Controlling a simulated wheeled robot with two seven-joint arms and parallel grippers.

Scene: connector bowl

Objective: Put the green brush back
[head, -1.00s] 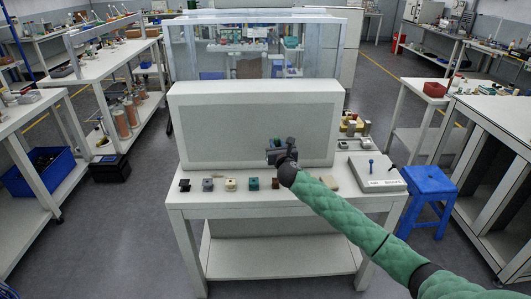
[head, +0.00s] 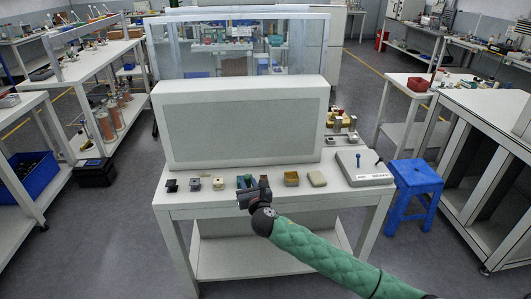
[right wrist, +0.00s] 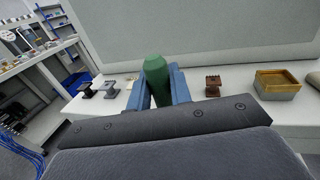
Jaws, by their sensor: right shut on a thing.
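The green brush (right wrist: 156,72) stands between the blue fingers of my right gripper (right wrist: 160,88) in the right wrist view; only its rounded green end shows. In the head view my right gripper (head: 252,192) is shut at the table's front edge, among the row of small blocks, and mostly hides what it holds. A white sloped stand (head: 375,178) with a blue peg (head: 358,159) and a printed label sits at the right end of the table. My left gripper is not in view.
On the white table (head: 215,206) stand a black block (head: 172,186), a grey block (head: 195,184), a cream block (head: 218,184), a brown block (right wrist: 213,86), a yellow box (head: 291,179) and a beige lump (head: 317,179). A grey-white panel (head: 240,125) rises behind. A blue stool (head: 415,185) stands right.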

